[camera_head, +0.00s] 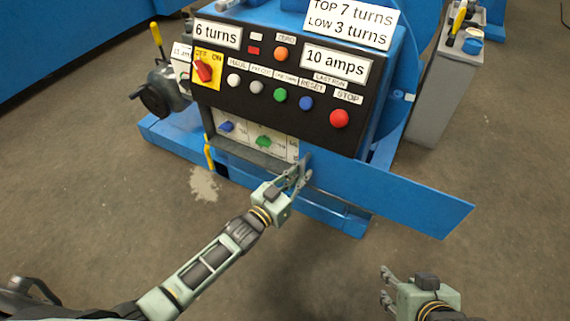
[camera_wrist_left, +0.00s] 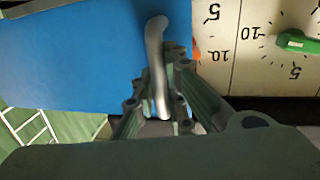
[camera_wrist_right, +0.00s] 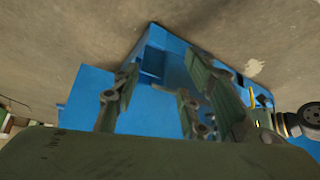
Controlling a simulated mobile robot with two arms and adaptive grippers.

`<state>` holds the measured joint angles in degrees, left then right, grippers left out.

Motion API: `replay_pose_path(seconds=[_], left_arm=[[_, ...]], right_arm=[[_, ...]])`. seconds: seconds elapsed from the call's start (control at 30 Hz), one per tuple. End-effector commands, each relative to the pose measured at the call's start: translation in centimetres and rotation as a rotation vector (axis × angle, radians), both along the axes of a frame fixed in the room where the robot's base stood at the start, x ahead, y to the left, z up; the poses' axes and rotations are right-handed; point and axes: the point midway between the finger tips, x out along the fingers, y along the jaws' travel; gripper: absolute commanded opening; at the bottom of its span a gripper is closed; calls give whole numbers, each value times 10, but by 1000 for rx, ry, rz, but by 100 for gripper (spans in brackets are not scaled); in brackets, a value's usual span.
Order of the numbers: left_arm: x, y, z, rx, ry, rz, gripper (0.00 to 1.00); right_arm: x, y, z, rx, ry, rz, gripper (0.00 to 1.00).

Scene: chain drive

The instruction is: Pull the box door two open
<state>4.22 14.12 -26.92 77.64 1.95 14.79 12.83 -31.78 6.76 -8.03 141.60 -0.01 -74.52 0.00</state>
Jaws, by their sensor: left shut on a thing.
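The blue box door (camera_head: 390,189) is a flat panel below the black control panel, reaching out to the right past the cabinet. The box (camera_head: 245,142) is partly uncovered, with a white dial face, a blue knob (camera_head: 227,126) and a green knob (camera_head: 263,141). My left gripper (camera_head: 303,172) is at the door's left edge. In the left wrist view its fingers (camera_wrist_left: 158,105) are shut on the grey door handle (camera_wrist_left: 155,40), with the blue door behind. My right gripper (camera_head: 384,284) is open and empty at the lower right, apart from the door.
The black control panel (camera_head: 250,100) with several buttons and a red rotary switch (camera_head: 204,70) is above the box. A yellow lever (camera_head: 209,153) stands at its left. A grey cabinet (camera_head: 440,95) is at right. The floor in front is free.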

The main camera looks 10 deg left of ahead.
Motion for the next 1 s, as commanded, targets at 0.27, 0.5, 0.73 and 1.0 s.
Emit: replay_pose_path(seconds=[0.27, 0.5, 0.73, 1.0], left_arm=[[-19, -77, 6, -9, -7, -2, 0], [-29, -113, 5, -5, -10, -1, 0], [-31, -124, 6, -3, -13, -1, 0], [-32, -125, 6, -3, -14, -2, 0]], right_arm=[[-45, -14, -14, -41, 199, -16, 40], [-57, -17, -17, -51, 250, -20, 40], [-60, -18, -18, -54, 263, -21, 40], [-60, -18, -18, -54, 263, -21, 40]])
